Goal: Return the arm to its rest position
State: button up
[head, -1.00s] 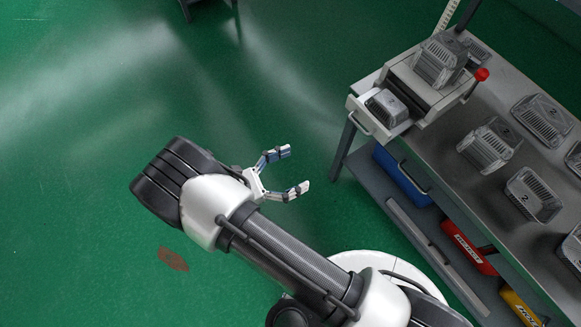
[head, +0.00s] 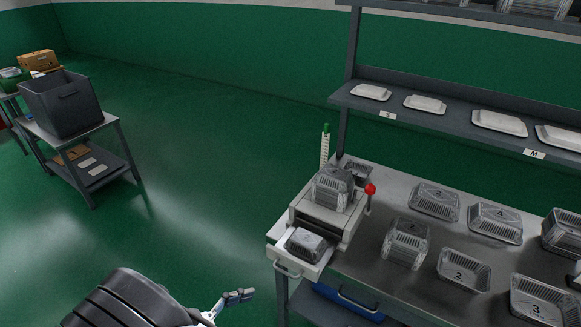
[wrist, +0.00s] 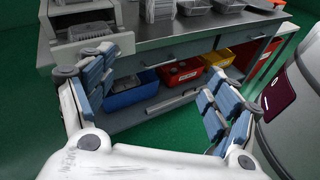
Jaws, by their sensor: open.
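My gripper (wrist: 160,105) is open in the wrist view, with nothing between its blue-padded fingers. In the head view only one finger of my gripper (head: 236,299) shows clearly, low in the picture above the green floor; the rest is cut off by the lower edge. The gripper is to the left of the workbench (head: 352,296) and apart from it. My dark arm joint shows at the bottom left.
A sealing machine (head: 325,222) with a red knob and a pulled-out drawer (head: 285,262) holding a foil tray (head: 305,243) stands at the bench's left end. Several foil trays cover the bench. A grey bin (head: 64,106) stands on a cart at left. Open green floor lies between.

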jog(key=s+d+r+m+g+y, duration=0.1)
jog(key=d+r+m+g+y, duration=0.6)
jog(key=d+r+m, duration=0.6)
jog(key=s+d+r+m+t+y, duration=0.4)
jog(key=s+d+r+m+y, duration=0.2)
jog(key=s+d+r+m, duration=0.2)
jog(key=shift+s+d+r+m, duration=0.15)
jog(key=shift+d+r+m, duration=0.1)
jog(key=shift+d+m, duration=0.45)
